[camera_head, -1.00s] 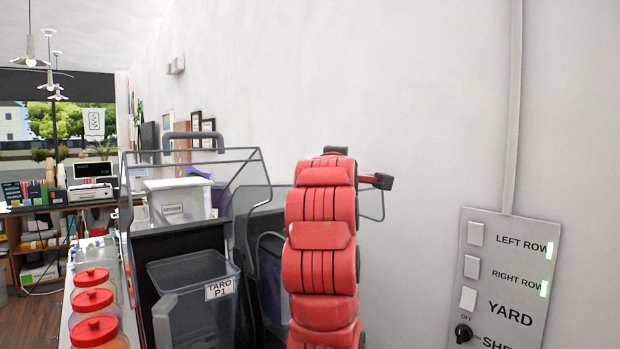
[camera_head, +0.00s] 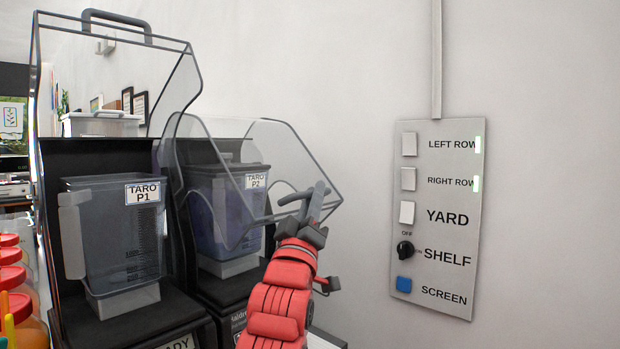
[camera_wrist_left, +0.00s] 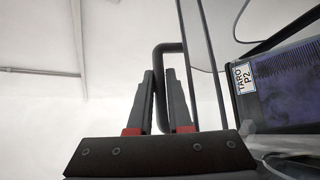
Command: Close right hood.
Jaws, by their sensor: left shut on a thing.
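The right hood (camera_head: 285,160) is a clear, dark-edged cover over the machine on the right. It sits far lower than the left one and hangs in front of the upper part of the TARO P2 pitcher (camera_head: 208,235). Its dark handle (camera_head: 287,199) is at its front edge. My left gripper (camera_head: 318,203), on the red arm, is at the handle. In the left wrist view, the dark handle bar (camera_wrist_left: 161,62) runs between the two fingers of my left gripper (camera_wrist_left: 163,88), shut on it. Whether the hood touches its base cannot be told. My right gripper is not in view.
The left hood (camera_head: 165,85) stands raised with its handle (camera_head: 117,25) on top, above the TARO P1 pitcher (camera_head: 115,240). A switch panel (camera_head: 437,220) is on the wall at right. Red-lidded jars (camera_head: 10,275) stand at the left edge.

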